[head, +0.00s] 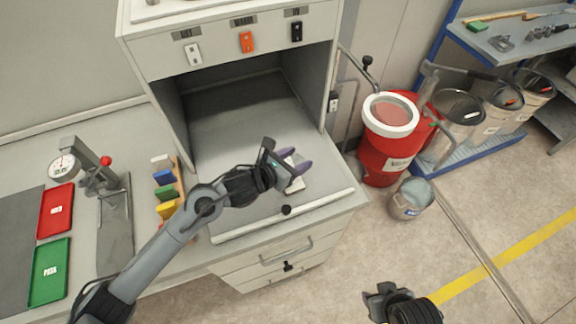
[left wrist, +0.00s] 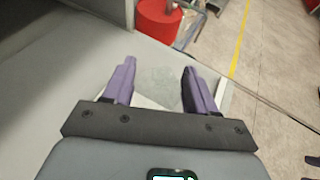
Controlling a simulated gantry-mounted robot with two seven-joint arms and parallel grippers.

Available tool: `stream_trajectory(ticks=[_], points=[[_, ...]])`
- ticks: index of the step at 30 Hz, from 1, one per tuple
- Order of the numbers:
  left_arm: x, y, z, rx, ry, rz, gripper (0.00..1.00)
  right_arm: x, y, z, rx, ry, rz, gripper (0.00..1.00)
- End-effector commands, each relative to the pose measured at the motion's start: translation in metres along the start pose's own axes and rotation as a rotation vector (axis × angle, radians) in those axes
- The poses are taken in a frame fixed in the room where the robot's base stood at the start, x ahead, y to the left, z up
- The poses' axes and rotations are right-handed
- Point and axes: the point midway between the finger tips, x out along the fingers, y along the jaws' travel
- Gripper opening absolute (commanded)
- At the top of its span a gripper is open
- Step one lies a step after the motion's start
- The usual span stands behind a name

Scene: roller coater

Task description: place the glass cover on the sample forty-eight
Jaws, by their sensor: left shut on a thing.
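My left gripper (head: 296,161) is over the front part of the cabinet's work surface, its purple fingers pointing right. In the left wrist view, a clear, faintly visible glass cover (left wrist: 160,84) is between the fingers of the left gripper (left wrist: 159,66), which is shut on it. A white flat piece (head: 294,186), probably the sample, lies on the surface just below the gripper. Its pale edge shows under the glass in the left wrist view (left wrist: 148,102). No number on it is readable. My right gripper (head: 378,290) is over the floor; its finger opening is unclear.
A red drum (head: 385,155) and a small bucket (head: 411,198) stand right. Colored blocks (head: 166,192) and red and green trays (head: 50,270) are left.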

Motion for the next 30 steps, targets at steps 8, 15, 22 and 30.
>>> stream_trajectory(ticks=[8,15,22,30], points=[[-0.001,0.023,-0.016,-0.001,0.0,0.0,0.27,-0.001,0.001,0.0,-0.002,0.0,0.002,0.45],[0.007,0.024,-0.037,-0.004,0.002,-0.001,0.27,-0.001,0.0,0.0,0.0,0.001,0.001,0.45],[0.015,0.023,-0.053,0.0,-0.001,-0.002,0.27,0.0,-0.001,-0.001,0.004,0.001,-0.003,0.45],[0.015,0.024,-0.054,0.001,-0.001,-0.001,0.27,0.0,-0.001,0.0,0.007,0.001,-0.005,0.45]])
